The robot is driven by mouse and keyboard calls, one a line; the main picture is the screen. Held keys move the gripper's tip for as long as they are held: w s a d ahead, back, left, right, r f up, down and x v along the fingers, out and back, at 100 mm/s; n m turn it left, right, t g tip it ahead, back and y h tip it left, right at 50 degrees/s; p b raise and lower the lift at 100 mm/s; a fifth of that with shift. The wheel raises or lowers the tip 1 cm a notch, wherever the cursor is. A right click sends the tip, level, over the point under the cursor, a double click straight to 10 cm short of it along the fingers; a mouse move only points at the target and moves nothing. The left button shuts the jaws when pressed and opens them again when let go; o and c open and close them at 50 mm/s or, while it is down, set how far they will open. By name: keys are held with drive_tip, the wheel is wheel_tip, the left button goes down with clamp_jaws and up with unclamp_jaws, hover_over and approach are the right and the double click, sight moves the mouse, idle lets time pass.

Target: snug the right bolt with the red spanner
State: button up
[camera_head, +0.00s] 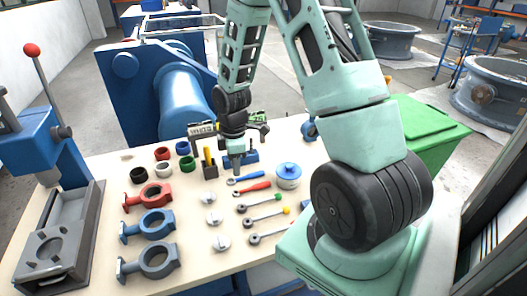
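A spanner with a red handle (253,188) lies on the table just below a blue-handled spanner (246,179). My gripper (236,166) points down over the back middle of the table, above and left of the red spanner and apart from it. Its fingers are small and partly hidden by the wrist, so I cannot tell if they are open or shut. A small blue part (251,156) is right beside the gripper, partly covered. Valve bodies in red (149,195) and blue (147,224) lie at left. I cannot make out the right bolt.
Spanners with coloured ends (265,217) lie at front right, near a blue lidded pot (288,173). Coloured rings (162,153) and pale discs (211,217) sit on the table. A grey vise-like fixture (58,240) and blue lever press (45,130) stand left.

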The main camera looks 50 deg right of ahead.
drive_tip(key=n+p, duration=0.1)
approach(252, 189)
drive_tip(key=s+d, duration=0.2)
drive_tip(key=d, duration=0.2)
drive_tip(key=shift+w+a+r, duration=0.1)
drive_tip(key=shift+w+r, duration=0.05)
drive_tip(key=shift+r, duration=0.1)
wheel_tip(252, 189, down, 6)
drive_tip(key=b, duration=0.5)
drive_tip(key=shift+r, duration=0.2)
drive_tip(key=shift+f+b, duration=0.8)
drive_tip(key=shift+f, duration=0.75)
clamp_jaws()
